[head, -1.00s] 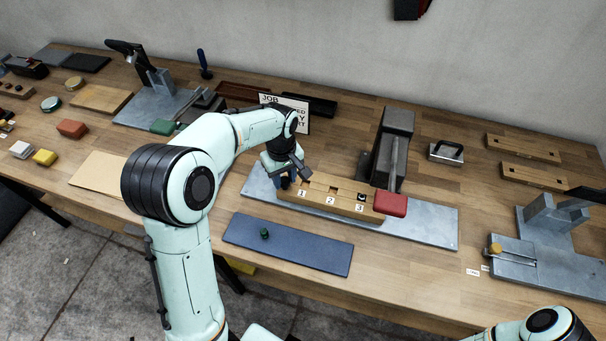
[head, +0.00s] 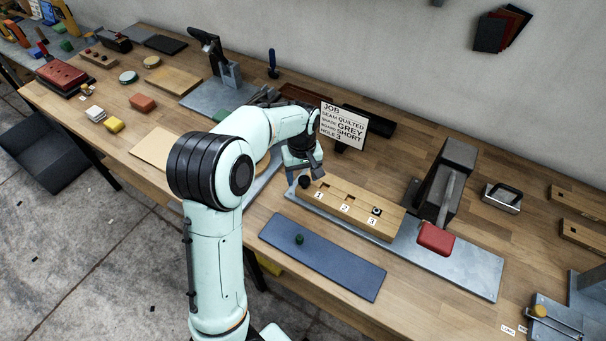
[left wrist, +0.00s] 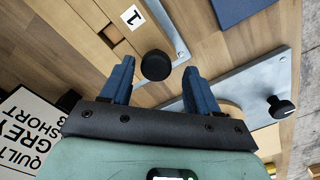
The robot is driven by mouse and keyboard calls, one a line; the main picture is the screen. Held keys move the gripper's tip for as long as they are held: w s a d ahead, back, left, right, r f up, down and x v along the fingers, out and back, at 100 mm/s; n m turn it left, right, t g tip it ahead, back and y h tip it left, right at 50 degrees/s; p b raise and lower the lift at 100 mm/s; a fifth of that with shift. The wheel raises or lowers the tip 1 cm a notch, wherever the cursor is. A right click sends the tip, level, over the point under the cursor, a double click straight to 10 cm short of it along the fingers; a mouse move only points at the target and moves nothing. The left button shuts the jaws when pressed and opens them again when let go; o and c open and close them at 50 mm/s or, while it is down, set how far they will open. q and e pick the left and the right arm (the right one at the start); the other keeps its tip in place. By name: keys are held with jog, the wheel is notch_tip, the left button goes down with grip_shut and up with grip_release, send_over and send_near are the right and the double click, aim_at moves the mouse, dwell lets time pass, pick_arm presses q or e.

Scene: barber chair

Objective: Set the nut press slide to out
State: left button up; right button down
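The nut press slide is a wooden block (head: 350,210) with holes labelled 1, 2 and 3, lying on a grey base plate (head: 470,268). Its right end stands clear of the press's red handle pad (head: 436,238). A dark round knob (head: 304,182) is on the slide's left end, near the plate's end. My left gripper (head: 313,172) is just above that knob. In the left wrist view its blue fingers (left wrist: 160,72) are apart, with the knob (left wrist: 156,65) beyond and between the tips, not gripped. My right gripper is out of view.
A blue mat (head: 330,263) with a small green knob lies in front of the slide. A job sign (head: 343,125) stands close behind my left gripper. The grey press body (head: 445,180) rises to the right. Another plate with a black knob (left wrist: 281,106) is beside the gripper.

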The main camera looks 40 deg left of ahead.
pick_arm(q)
jog(key=shift+d, duration=0.1)
jog(key=shift+r, duration=0.25)
notch_tip(320, 180, up, 13)
jog(key=p, duration=0.1)
jog(key=shift+p, duration=0.3)
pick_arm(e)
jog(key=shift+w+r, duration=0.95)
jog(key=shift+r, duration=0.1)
pick_arm(q)
jog(key=shift+f, duration=0.1)
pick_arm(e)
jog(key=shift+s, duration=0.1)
